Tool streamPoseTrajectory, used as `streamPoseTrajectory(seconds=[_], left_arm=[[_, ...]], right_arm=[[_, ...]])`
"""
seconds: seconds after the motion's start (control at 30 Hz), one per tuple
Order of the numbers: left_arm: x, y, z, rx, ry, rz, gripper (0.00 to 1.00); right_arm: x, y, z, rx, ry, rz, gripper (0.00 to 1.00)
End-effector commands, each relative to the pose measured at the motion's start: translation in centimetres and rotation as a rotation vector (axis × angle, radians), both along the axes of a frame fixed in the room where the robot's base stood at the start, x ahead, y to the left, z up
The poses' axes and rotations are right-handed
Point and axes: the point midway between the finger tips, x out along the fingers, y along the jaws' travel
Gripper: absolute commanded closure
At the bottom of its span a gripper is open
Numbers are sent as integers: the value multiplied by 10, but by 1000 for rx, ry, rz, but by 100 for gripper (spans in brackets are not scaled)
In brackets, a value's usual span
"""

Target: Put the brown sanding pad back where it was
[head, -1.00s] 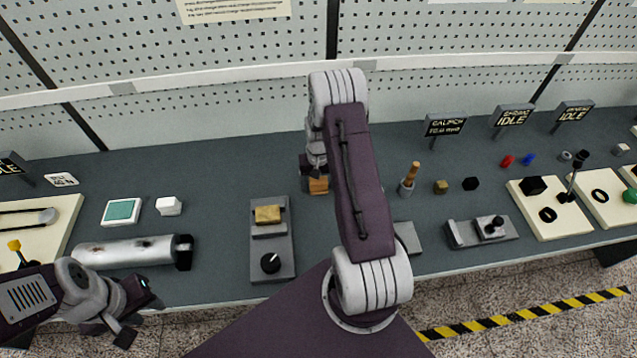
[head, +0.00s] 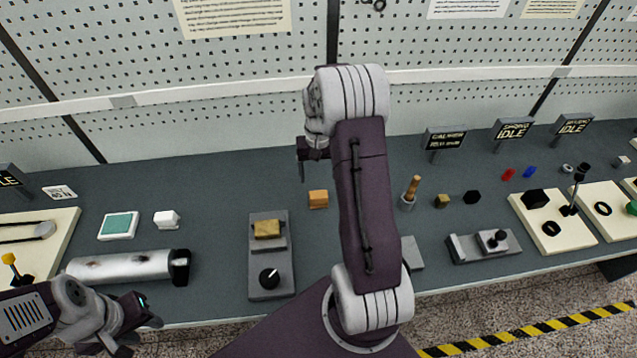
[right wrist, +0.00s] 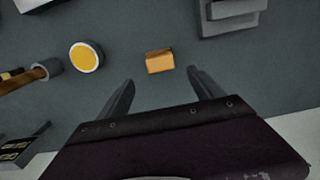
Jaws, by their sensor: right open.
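The brown sanding pad (head: 318,199), a small orange-brown block, lies on the bench top. It also shows in the right wrist view (right wrist: 160,61), just beyond the fingertips and roughly between their lines. My right gripper (head: 313,160) is open and empty, raised above and behind the pad in the head view. Its two fingers (right wrist: 161,78) stand wide apart in the right wrist view, and neither touches the pad. My left gripper (head: 140,335) is at the lower left by the bench's front edge, its fingers apart with nothing between them.
A grey fixture (head: 270,282) with a tan block (head: 267,229) and black knob stands left of the pad. A metal cylinder (head: 130,266) lies further left. A wooden-handled tool (head: 411,188) stands in a cup to the right. A yellow-topped round thing (right wrist: 86,57) is near the pad.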

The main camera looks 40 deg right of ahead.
Motion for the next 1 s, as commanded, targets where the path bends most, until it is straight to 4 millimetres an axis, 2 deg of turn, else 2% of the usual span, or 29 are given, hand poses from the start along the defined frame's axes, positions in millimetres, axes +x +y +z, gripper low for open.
streamPoseTrajectory(seconds=[0.1, 0.17, 0.27, 0.3, 0.4, 0.5, 0.63, 1.0], left_arm=[[0, 0, 0, 0, 0, 0, 64], [0, 0, 0, 0, 0, 0, 64], [0, 0, 0, 0, 0, 0, 64], [0, 0, 0, 0, 0, 0, 64], [0, 0, 0, 0, 0, 0, 64], [0, 0, 0, 0, 0, 0, 64], [0, 0, 0, 0, 0, 0, 64], [0, 0, 0, 0, 0, 0, 64]], right_arm=[[0, 0, 3, 0, 0, 0, 24], [-1, 7, 5, 0, -2, 15, 24], [-16, 52, 15, -4, -23, 113, 24], [-29, 77, 19, -5, -36, 172, 24], [-68, 130, 24, -9, -69, 312, 24], [-107, 161, 24, -9, -93, 419, 24], [-132, 176, 21, -10, -108, 480, 24], [-134, 176, 20, -9, -106, 481, 24]])
